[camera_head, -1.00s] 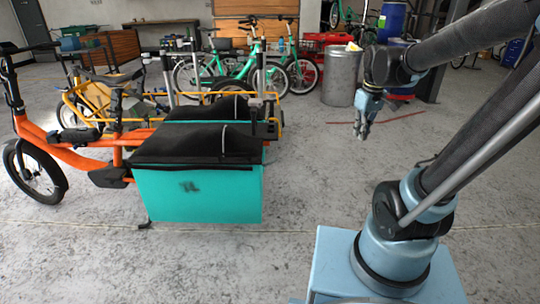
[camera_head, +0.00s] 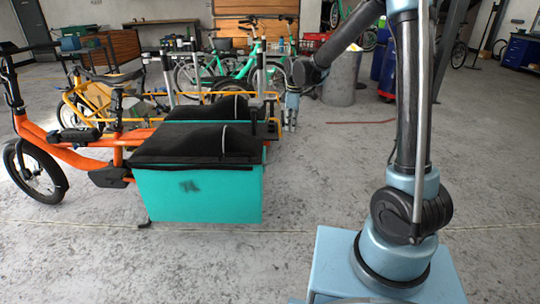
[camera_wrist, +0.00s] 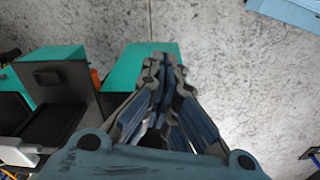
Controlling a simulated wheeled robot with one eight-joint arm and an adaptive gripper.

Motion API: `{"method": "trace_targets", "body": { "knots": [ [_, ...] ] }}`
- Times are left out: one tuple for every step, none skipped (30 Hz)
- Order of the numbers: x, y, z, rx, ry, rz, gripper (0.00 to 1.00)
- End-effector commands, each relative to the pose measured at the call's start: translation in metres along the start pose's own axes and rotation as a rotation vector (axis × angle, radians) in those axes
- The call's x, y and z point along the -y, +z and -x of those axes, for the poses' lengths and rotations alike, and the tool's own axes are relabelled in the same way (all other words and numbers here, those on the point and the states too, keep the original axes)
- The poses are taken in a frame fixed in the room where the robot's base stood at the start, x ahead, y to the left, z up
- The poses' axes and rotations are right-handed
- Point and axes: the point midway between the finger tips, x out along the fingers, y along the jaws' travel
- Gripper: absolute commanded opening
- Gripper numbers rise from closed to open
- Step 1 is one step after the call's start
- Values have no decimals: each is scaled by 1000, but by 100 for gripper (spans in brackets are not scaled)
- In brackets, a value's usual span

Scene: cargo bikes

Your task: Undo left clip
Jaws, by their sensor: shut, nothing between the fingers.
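An orange cargo bike (camera_head: 75,158) carries a teal cargo box (camera_head: 225,195) under a black cover (camera_head: 180,146). A second teal box stands just behind it. I cannot make out the left clip itself in either view. My gripper (camera_head: 290,127) points down at the right end of the boxes, apart from them. In the wrist view my gripper (camera_wrist: 160,58) is shut and empty. Its tips lie over a teal box (camera_wrist: 145,50) in that picture, but I cannot tell the height between them. A black cover part (camera_wrist: 62,85) shows to the left.
Green bikes (camera_head: 245,65) and a grey metal drum (camera_head: 340,80) stand behind. Blue barrels (camera_head: 385,65) are beside the drum. The concrete floor (camera_head: 310,190) between the boxes and my base is clear.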

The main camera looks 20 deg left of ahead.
Motion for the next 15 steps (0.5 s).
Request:
{"method": "trace_targets", "body": {
  "knots": [
    [-3,-18,-11,1,-5,42,0],
    [-4,-26,-17,2,-7,67,0],
    [-5,-37,-25,3,-10,96,0],
    [-6,-44,-30,4,-13,118,0],
    [-6,-51,-35,4,-15,137,0],
    [-6,-59,-41,5,-17,161,0],
    [-6,-65,-46,6,-19,177,0],
    [-6,-69,-50,6,-21,190,0],
    [-6,-75,-54,7,-23,207,0],
    [-6,-78,-57,7,-24,218,0],
    [-6,-81,-60,7,-25,226,0],
    [-5,-84,-62,8,-26,235,0],
    [-5,-86,-64,8,-27,240,0],
    [-5,-87,-65,8,-27,244,0],
    [-6,-88,-68,8,-28,247,0]
  ]
}}
